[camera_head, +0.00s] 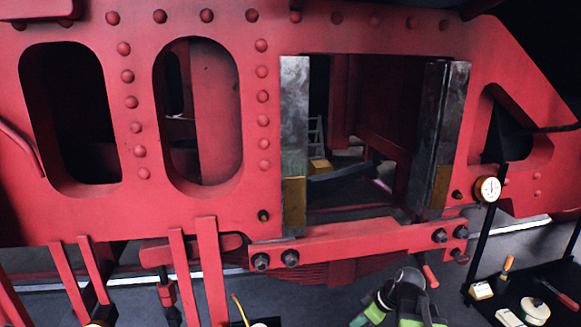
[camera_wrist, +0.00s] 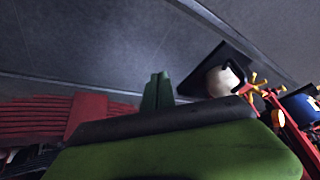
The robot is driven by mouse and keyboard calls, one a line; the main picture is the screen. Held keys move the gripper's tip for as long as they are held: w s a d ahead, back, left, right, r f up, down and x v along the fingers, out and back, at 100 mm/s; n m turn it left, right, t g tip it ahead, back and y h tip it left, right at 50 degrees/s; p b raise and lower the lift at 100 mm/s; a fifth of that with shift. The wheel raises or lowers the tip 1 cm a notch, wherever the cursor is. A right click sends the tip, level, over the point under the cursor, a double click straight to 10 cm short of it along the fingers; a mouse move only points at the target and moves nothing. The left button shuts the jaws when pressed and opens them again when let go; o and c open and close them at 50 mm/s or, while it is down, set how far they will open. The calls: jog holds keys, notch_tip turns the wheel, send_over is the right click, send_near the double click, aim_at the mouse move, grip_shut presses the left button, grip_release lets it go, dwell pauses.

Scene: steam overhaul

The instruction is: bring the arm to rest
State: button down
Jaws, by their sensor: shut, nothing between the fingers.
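My arm shows at the bottom of the head view, right of centre, as black, grey and green parts (camera_head: 408,298) in front of the red frame's lower edge. In the wrist view, my gripper (camera_wrist: 157,98) shows green and black parts, with a wide green piece across the bottom and a narrow green upright behind it. It is shut and holds nothing. The fingertips cannot be made out clearly in the head view.
A riveted red frame (camera_head: 205,215) fills the head view, with two steel-faced uprights. A dial gauge (camera_head: 487,189) stands on a dark post at right. A dark tray (camera_head: 545,272) there holds small items. Grey floor (camera_wrist: 70,50) is open in the wrist view.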

jog(key=s+a+f+m+g+h+b, duration=0.2)
jog(key=s+a+f+b, duration=0.15)
jog(key=a+f, duration=0.5)
jog(key=shift+s+d+r+m+g+h, duration=0.2)
jog(key=shift+s+d+m+h, duration=0.3)
jog(key=shift+m, duration=0.8)
jog(key=shift+s+d+r+m+g+h, duration=0.2)
jog(key=shift+s+d+m+h, duration=0.25)
jog(key=shift+m, duration=0.85)
jog(key=shift+s+d+r+m+g+h, duration=0.2)
jog(key=shift+s+d+m+h, duration=0.3)
jog(key=shift+m, duration=0.8)
jog(key=shift+s, duration=0.15)
